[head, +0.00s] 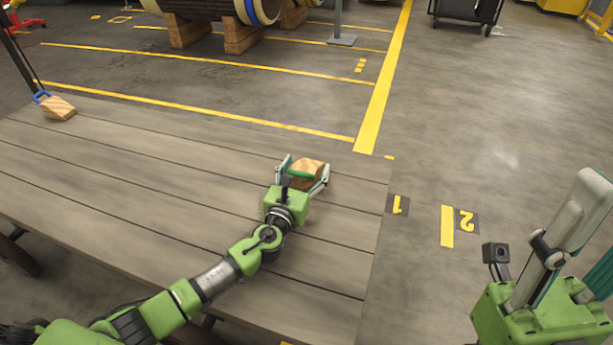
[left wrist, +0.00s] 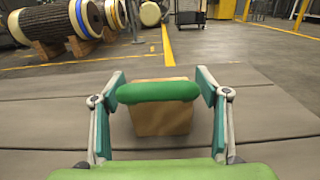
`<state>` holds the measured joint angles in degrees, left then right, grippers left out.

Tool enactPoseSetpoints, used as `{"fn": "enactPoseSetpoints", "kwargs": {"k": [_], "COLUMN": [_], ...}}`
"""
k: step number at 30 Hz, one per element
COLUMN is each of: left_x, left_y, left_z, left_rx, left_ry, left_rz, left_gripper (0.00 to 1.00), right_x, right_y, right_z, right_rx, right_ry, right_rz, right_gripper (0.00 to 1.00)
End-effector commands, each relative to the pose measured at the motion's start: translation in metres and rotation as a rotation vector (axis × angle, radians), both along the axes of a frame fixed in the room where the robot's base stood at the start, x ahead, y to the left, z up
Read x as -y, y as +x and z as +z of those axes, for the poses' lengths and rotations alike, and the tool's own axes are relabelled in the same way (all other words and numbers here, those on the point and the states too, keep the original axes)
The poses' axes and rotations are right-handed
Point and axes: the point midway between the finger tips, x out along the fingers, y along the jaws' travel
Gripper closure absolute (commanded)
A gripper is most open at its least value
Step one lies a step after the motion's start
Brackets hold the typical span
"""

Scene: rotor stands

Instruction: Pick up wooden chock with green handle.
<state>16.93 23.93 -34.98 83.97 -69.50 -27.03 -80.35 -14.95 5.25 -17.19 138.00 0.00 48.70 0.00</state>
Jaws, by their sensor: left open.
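The wooden chock with green handle (head: 308,171) sits on the wooden table near its far right corner. In the left wrist view its wooden block (left wrist: 162,122) and its green handle (left wrist: 158,92) face the camera. My left gripper (head: 304,174) is open, with one finger on each side of the chock. In the left wrist view the left gripper (left wrist: 160,95) shows its fingers spread on both sides of the handle, with a gap at each side.
A second wooden chock (head: 59,108) with a blue handle lies at the table's far left. The table (head: 150,180) is otherwise mostly bare. Beyond it are yellow floor lines, a large cylinder (head: 215,8) on wooden blocks and a dark cart (head: 466,12).

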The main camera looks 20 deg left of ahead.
Motion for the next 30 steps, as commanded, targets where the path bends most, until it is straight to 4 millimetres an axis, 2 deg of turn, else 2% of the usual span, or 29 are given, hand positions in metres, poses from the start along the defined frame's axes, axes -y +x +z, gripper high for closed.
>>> {"fn": "enactPoseSetpoints", "kwargs": {"k": [3, 9, 10, 15, 18, 25, 30], "left_x": [0.000, 0.000, 0.000, 0.000, 0.000, 0.000, 0.000], "left_y": [0.008, 0.008, 0.008, 0.008, 0.008, 0.008, 0.008], "left_z": [0.000, 0.000, 0.000, 0.000, 0.002, 0.002, 0.010], "left_rx": [0.000, 0.000, 0.000, 0.000, 0.002, 0.002, 0.002], "left_ry": [0.000, 0.000, 0.000, 0.000, 0.000, 0.000, 0.001], "left_rz": [-0.001, -0.001, -0.001, -0.001, 0.000, 0.000, 0.000], "left_gripper": [0.32, 0.32, 0.35, 0.79, 0.86, 0.86, 0.86], "right_x": [0.000, 0.000, 0.000, 0.000, -0.001, -0.001, 0.000], "right_y": [0.000, 0.001, 0.001, 0.000, 0.000, 0.000, -0.002], "right_z": [0.001, 0.002, 0.002, 0.002, 0.002, 0.003, 0.008], "right_rx": [0.009, 0.009, 0.009, 0.009, 0.009, 0.010, 0.013], "right_ry": [-0.001, -0.001, -0.001, -0.001, -0.001, -0.001, 0.002], "right_rz": [0.000, 0.000, 0.000, 0.000, 0.000, 0.000, 0.000], "right_gripper": [0.60, 0.60, 0.60, 0.60, 0.60, 0.60, 0.60]}}
